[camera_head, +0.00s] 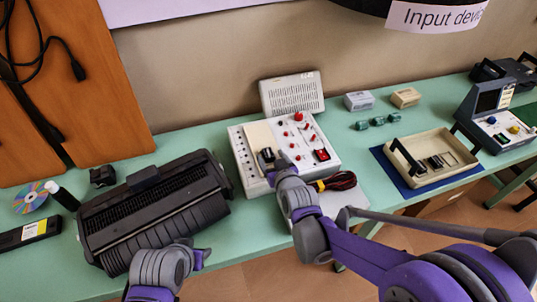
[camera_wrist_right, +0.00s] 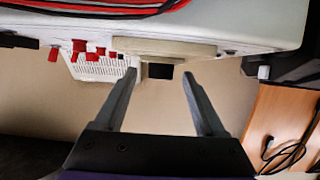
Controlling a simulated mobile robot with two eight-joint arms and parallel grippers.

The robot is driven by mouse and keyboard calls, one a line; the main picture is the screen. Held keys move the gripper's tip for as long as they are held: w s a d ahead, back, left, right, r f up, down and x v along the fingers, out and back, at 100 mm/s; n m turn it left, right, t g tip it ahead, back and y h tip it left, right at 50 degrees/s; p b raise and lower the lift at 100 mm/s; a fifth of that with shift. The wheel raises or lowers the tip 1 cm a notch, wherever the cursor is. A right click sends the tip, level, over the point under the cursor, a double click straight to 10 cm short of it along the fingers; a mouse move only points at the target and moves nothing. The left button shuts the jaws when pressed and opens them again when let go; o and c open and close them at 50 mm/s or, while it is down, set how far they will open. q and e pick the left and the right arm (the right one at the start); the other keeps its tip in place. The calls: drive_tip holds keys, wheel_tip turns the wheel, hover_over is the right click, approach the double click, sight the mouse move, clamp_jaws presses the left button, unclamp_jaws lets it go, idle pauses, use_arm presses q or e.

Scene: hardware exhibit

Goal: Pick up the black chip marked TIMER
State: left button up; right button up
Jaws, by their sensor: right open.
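A small black block (camera_head: 266,155), possibly the TIMER chip, sits at the cream board (camera_head: 260,136) on the white control panel (camera_head: 243,160). I cannot read any marking on it. In the right wrist view the dark block (camera_wrist_right: 160,71) shows between the two fingers, against the pale board (camera_wrist_right: 165,48). My right gripper (camera_wrist_right: 158,75) is open, with nothing held between its fingers. In the head view the right gripper (camera_head: 275,170) is at the front of the block and partly covers it. My left gripper (camera_head: 200,257) is low at the front, before the black printer-like machine; its jaws are unclear.
The black machine (camera_head: 150,205) stands left of the panel. A red and black cable coil (camera_head: 338,181) lies at the panel's front right. A cream tray (camera_head: 462,155) with small dark parts sits on a blue mat at right. Green cylinders (camera_head: 378,121) lie behind it.

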clamp_jaws()
idle(0.3)
drive_tip(key=shift+r, duration=0.15)
